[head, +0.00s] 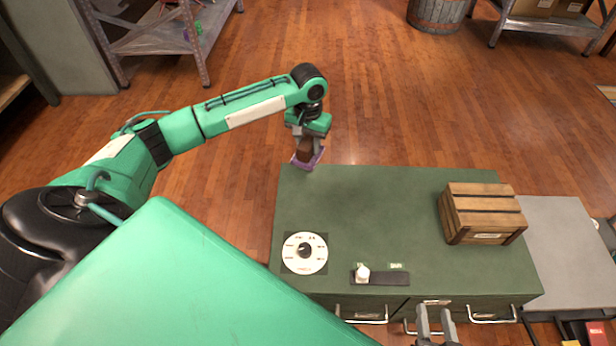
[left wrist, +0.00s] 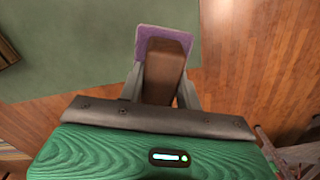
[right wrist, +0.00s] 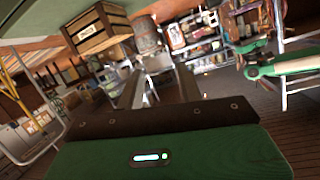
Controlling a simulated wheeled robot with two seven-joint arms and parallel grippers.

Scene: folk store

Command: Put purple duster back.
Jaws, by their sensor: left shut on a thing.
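The purple duster (head: 305,160) has a brown block body and a flat purple pad. My left gripper (head: 309,146) is shut on its brown block. In the head view the duster appears at the far left corner of the green cabinet top, with the pad facing down; whether it touches the top I cannot tell. In the left wrist view the duster (left wrist: 165,62) sits between the fingers, its purple pad partly over the green surface. My right gripper (head: 435,325) is low at the near edge of the cabinet, its fingers apart and empty; its fingers also show in the right wrist view (right wrist: 160,88).
The green cabinet top (head: 375,215) holds a wooden crate (head: 480,214) at right, a round white dial (head: 305,252) and a slider switch (head: 378,277) near the front. Its middle is clear. A metal shelf (head: 150,40) stands at the back left, a barrel (head: 437,12) at the back.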

